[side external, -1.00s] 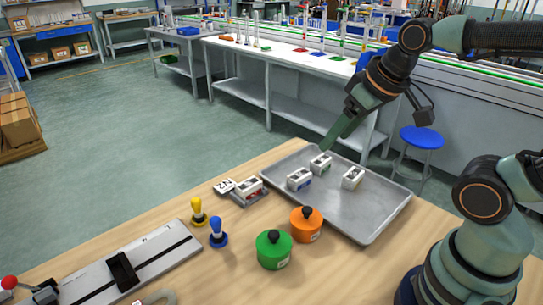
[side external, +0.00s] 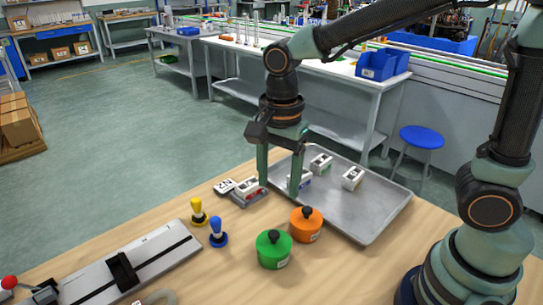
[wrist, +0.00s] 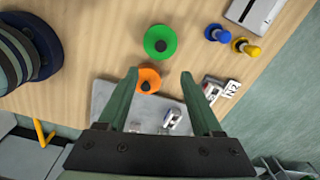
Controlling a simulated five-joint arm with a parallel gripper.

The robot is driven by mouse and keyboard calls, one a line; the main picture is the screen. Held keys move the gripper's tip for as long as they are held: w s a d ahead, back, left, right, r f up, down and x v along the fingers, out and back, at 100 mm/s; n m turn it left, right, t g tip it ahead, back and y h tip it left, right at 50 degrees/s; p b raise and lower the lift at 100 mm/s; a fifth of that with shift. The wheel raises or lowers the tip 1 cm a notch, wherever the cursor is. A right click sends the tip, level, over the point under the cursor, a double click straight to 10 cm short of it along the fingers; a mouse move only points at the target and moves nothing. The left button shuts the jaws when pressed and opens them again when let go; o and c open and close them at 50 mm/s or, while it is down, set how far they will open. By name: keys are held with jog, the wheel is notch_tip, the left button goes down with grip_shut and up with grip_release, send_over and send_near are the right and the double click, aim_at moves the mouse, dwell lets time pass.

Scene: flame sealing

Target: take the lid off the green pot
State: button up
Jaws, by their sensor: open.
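The green pot (side external: 274,254) stands on the wooden table with its green lid and black knob (side external: 273,236) on top. In the wrist view the green pot (wrist: 160,42) is seen from above, beyond my fingertips. My gripper (side external: 279,193) is open and empty, pointing down above the table, behind the pots in the side view. In the wrist view its two fingers (wrist: 160,75) are spread, with the orange pot showing between them.
The lidded orange pot (side external: 306,225) stands close beside the green one. A grey tray (side external: 375,222) with small white blocks lies behind. Yellow (side external: 198,212) and blue (side external: 217,234) knobbed stamps and a long grey device (side external: 150,262) are left. Table front is clear.

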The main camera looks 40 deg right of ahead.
aim_at(275, 233)
jog(key=shift+m, duration=0.4)
jog(key=f, duration=1.2)
jog(key=shift+w+a+f, duration=0.1)
jog(key=shift+a+f, duration=0.2)
grip_shut()
